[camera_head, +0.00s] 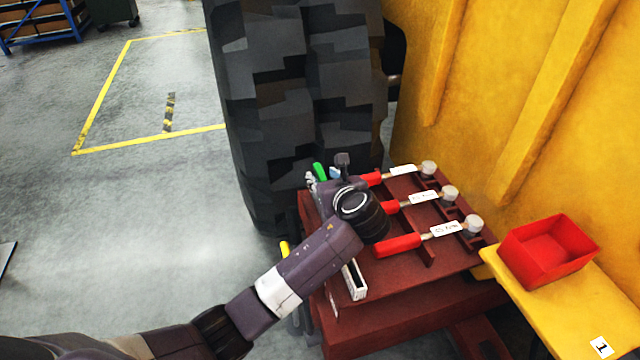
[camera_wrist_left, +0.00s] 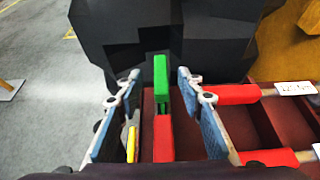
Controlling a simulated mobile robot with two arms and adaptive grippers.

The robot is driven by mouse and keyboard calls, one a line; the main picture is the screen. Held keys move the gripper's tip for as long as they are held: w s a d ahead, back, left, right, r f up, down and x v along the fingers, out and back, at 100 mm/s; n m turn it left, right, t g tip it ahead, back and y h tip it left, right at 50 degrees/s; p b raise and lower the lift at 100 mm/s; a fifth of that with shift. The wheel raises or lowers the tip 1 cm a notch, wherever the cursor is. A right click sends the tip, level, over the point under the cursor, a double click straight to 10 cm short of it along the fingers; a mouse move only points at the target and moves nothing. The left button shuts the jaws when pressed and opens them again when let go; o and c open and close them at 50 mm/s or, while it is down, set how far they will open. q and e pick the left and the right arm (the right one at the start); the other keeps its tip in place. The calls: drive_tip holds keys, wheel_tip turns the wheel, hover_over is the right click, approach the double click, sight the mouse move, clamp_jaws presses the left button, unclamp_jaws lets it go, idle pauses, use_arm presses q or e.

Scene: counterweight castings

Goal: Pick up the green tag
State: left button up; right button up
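The green tag (camera_head: 319,171) stands at the far left corner of the dark red casting (camera_head: 440,262), by the big black tyre. In the left wrist view the green tag (camera_wrist_left: 161,88) is upright, between the two fingers. My left gripper (camera_head: 328,174) is open, and its wrist hides part of the casting in the head view. In the left wrist view the left gripper (camera_wrist_left: 158,78) has a finger on each side of the tag, with a visible gap on both sides. My right gripper is in neither view.
Three red-handled pieces with white labels (camera_head: 445,229) lie across the casting. A yellow piece (camera_wrist_left: 131,143) is left of the green tag. A red open box (camera_head: 548,252) sits on a yellow ledge (camera_head: 590,315) at right. The tyre (camera_head: 300,90) stands close behind.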

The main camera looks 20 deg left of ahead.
sight(321, 173)
use_arm(q)
drive_tip(key=x, duration=0.3)
drive_tip(key=shift+w+a+f, duration=0.1)
drive_tip(key=shift+w, duration=0.2)
clamp_jaws()
